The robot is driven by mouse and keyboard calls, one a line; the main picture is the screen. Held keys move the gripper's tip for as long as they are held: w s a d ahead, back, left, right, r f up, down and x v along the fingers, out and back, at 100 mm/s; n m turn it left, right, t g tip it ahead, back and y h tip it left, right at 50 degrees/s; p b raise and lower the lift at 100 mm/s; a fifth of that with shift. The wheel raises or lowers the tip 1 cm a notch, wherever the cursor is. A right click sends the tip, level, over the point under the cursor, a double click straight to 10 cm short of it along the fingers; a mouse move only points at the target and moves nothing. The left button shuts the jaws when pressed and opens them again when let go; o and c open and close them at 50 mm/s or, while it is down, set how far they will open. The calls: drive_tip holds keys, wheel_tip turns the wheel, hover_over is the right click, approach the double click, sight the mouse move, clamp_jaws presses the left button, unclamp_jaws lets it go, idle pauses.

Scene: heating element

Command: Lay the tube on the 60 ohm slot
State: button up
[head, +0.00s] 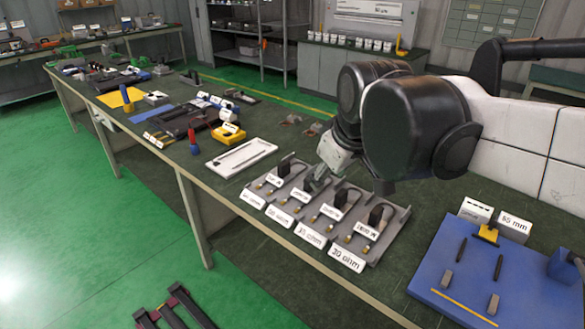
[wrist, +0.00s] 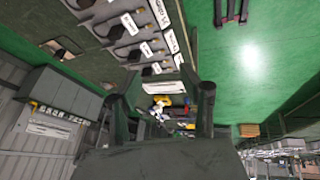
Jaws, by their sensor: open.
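A grey slotted rack (head: 385,237) stands on the bench, with white ohm labels along its front edge. The nearest label (head: 347,259) seems to read 20 ohm and the one beside it (head: 311,236) 35 ohm; the two farther left are too small to read surely. A white tray (head: 222,171) lies beyond the rack with a thin long shape in it, which may be the tube; I cannot tell. My gripper (head: 316,182) is over the middle of the rack. In the wrist view its two fingers (wrist: 162,104) are apart with nothing visibly held between them.
A yellow block (head: 228,133) and a red-and-blue bottle (head: 194,143) stand beyond the white tray. More tools crowd the bench's far part. Green bench top shows behind the rack.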

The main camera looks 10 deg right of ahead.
drive_tip(key=s+f+m+t, duration=0.1)
drive_tip(key=s+f+m, duration=0.4)
drive_tip(key=s, duration=0.5)
drive_tip(key=shift+f+t, duration=0.3)
drive_tip(key=shift+f, duration=0.55)
drive_tip(key=shift+s, duration=0.1)
